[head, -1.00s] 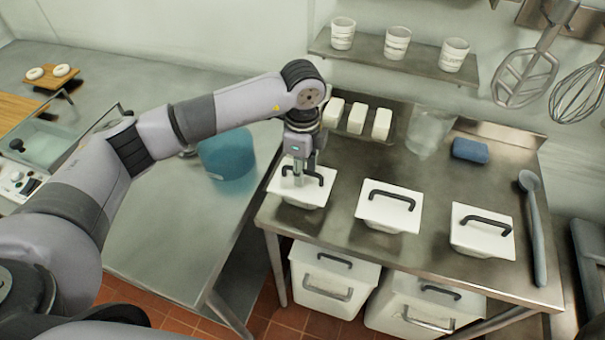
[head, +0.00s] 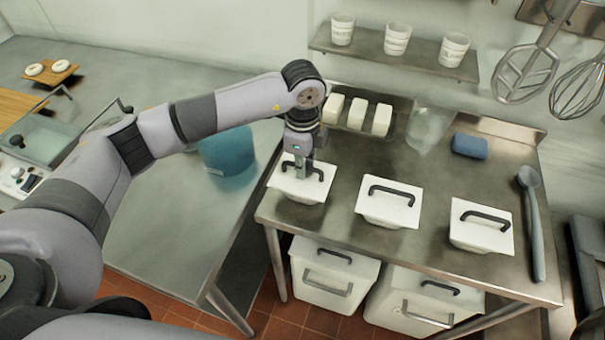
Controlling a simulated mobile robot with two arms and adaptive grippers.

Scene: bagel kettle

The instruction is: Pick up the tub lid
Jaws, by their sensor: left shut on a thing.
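Three white tubs with flat white lids and dark handles stand in a row on the steel table. The left tub lid (head: 284,184) has my left gripper (head: 302,172) directly over it, shut on its dark handle. That lid appears to sit on its tub, and I see no clear gap beneath it. The middle tub lid (head: 378,206) and the right tub lid (head: 468,233) lie on their tubs with nothing touching them. My right gripper is not in view.
The steel table (head: 335,240) also holds white blocks (head: 357,114), a clear container (head: 427,128), a blue sponge (head: 470,146) and a long grey spoon (head: 533,215). A blue pot (head: 228,155) stands on the left counter. Bins (head: 330,275) stand below. Whisks hang at the right.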

